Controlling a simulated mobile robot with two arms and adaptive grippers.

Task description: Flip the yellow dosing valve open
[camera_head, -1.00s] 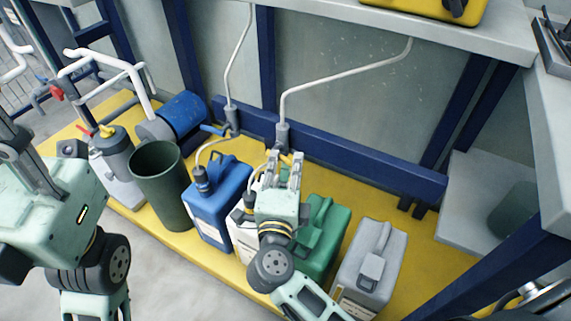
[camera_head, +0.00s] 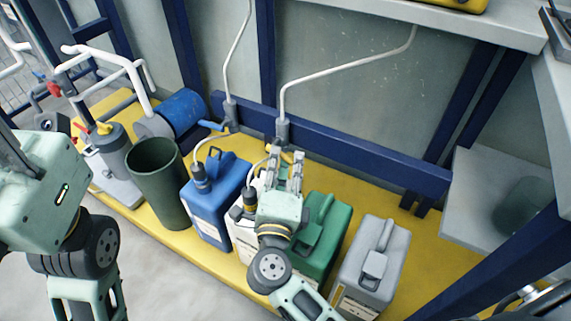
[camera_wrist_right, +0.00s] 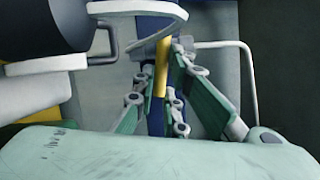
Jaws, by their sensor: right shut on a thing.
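The yellow dosing valve handle (camera_wrist_right: 161,72) stands between the fingers of my right gripper (camera_wrist_right: 162,65) in the right wrist view. The grey valve body (camera_head: 283,129) sits at the lower end of a white pipe in the head view. My right gripper (camera_head: 285,160) is just below and in front of it, shut on the handle, its fingers pointing up and away. The fingers hide most of the handle in the head view. My left gripper (camera_head: 15,152) is at the left edge, partly cut off; its fingertips are out of view.
A blue canister (camera_head: 214,205), a green canister (camera_head: 322,228) and a grey canister (camera_head: 371,262) stand on the yellow platform (camera_head: 415,235). A white canister (camera_head: 243,236) is partly behind my right arm. A dark green bin (camera_head: 158,180) stands left. A blue-handled valve (camera_head: 230,112) is nearby.

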